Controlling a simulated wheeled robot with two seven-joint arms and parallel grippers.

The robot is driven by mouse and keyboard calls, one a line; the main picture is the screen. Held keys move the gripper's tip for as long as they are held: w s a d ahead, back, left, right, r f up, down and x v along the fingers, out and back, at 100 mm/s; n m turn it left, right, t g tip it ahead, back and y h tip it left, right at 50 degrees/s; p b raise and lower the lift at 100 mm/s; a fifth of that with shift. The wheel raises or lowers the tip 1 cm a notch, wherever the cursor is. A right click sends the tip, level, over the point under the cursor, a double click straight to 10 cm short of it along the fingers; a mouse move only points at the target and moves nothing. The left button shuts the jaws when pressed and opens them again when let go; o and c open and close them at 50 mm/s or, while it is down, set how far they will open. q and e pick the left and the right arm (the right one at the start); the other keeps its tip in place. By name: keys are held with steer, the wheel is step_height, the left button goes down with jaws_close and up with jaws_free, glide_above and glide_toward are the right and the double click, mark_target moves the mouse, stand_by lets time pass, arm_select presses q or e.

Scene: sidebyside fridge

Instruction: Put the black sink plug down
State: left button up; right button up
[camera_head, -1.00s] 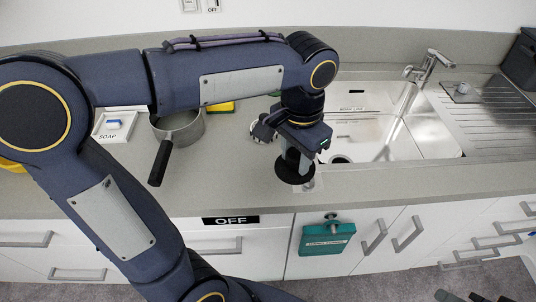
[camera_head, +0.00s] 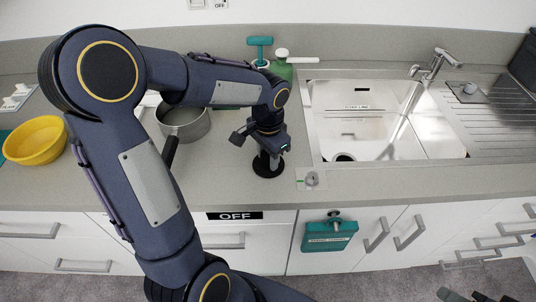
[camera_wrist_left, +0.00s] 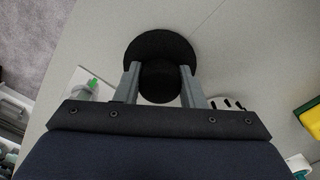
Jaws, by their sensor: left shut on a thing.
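The black sink plug (camera_head: 267,167) is a dark round disc with a knob on top. It is at the countertop (camera_head: 350,185), left of the sink; whether it touches the surface I cannot tell. My left gripper (camera_head: 268,157) points down over it and is shut on its knob. In the left wrist view the plug (camera_wrist_left: 160,48) shows between the two grey fingers (camera_wrist_left: 160,85), its disc spreading beyond them.
The steel sink (camera_head: 330,130) lies to the right. A small pale plate (camera_head: 311,179) with a knob is just right of the plug. A grey pot (camera_head: 184,122) and a yellow bowl (camera_head: 35,140) stand left. A green bottle (camera_head: 281,70) is behind.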

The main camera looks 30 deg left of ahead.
arm_select(q)
steer(key=shift+f, duration=0.2)
steer(key=o, duration=1.1)
steer(key=shift+r, duration=0.2)
step_height(320, 180, up, 11)
steer(key=s+d+f+n+t+h, duration=0.1)
steer(key=s+d+n+t+h, duration=0.1)
steer(key=s, duration=0.6)
steer(key=s+d+f+n+t+h, duration=0.1)
steer(key=s+d+n+t, duration=0.1)
steer(key=s, duration=0.7)
steer(key=shift+f+n+t+h, duration=0.4)
steer(key=shift+n+t, duration=0.4)
steer(key=shift+n, duration=0.4)
